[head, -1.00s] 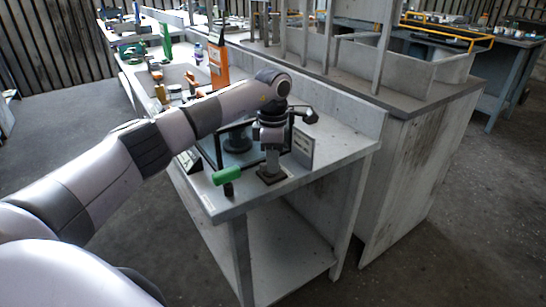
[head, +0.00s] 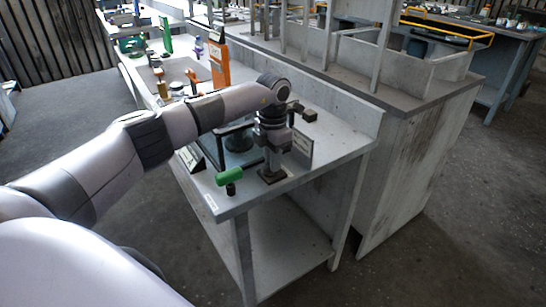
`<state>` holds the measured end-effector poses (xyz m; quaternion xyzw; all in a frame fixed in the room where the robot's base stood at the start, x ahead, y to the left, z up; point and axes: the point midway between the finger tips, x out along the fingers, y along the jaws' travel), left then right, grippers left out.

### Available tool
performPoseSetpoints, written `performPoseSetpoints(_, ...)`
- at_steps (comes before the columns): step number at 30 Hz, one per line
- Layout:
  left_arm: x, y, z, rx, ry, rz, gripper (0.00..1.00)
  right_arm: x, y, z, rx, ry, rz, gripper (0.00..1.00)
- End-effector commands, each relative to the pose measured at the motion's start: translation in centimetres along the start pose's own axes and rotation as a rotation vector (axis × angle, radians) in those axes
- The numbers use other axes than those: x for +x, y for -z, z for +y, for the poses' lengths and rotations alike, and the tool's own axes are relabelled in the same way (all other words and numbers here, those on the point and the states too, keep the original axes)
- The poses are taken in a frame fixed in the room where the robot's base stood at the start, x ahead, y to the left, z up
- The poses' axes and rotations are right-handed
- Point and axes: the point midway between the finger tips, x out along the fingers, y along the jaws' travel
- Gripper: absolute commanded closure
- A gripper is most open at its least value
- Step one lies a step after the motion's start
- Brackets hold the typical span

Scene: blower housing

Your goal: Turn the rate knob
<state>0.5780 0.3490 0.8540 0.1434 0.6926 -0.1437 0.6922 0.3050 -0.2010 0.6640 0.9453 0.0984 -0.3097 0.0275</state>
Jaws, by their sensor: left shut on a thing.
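My left arm reaches in from the left over the front end of the grey bench. My left gripper (head: 271,168) points down and is shut, low over a dark square base (head: 272,177) near the bench's front corner. The rate knob is hidden between the fingers, so I cannot make out its shape or setting. A green handle (head: 229,176) on a dark post stands just left of the gripper, apart from it. My right gripper is not in view.
A small upright panel (head: 302,146) stands right of the gripper. A glass-sided dark fixture (head: 237,140) is behind it. The bench's lower shelf (head: 285,250) is bare.

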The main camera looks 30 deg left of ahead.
Motion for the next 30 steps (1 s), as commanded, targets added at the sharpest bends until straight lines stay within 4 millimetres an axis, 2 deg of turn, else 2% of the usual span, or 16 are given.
performPoseSetpoints(14,-0.1,-0.1,0.0,-0.017,-0.001,-0.002,1.00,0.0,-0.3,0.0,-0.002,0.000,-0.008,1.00)
performPoseSetpoints(15,-0.1,-0.1,0.0,-0.017,-0.001,-0.002,0.83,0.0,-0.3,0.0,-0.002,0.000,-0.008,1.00)
performPoseSetpoints(17,-0.1,-0.1,0.0,-0.017,-0.001,-0.003,0.64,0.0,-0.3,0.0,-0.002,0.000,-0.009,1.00)
performPoseSetpoints(18,-0.1,-0.1,0.0,-0.017,-0.001,-0.002,0.61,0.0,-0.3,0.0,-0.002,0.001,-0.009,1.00)
performPoseSetpoints(26,-0.1,0.0,0.0,-0.016,-0.001,-0.002,0.61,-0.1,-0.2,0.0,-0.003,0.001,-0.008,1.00)
performPoseSetpoints(30,-1.3,-0.1,0.0,-0.016,-0.001,-0.005,0.61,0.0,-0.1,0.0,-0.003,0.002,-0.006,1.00)
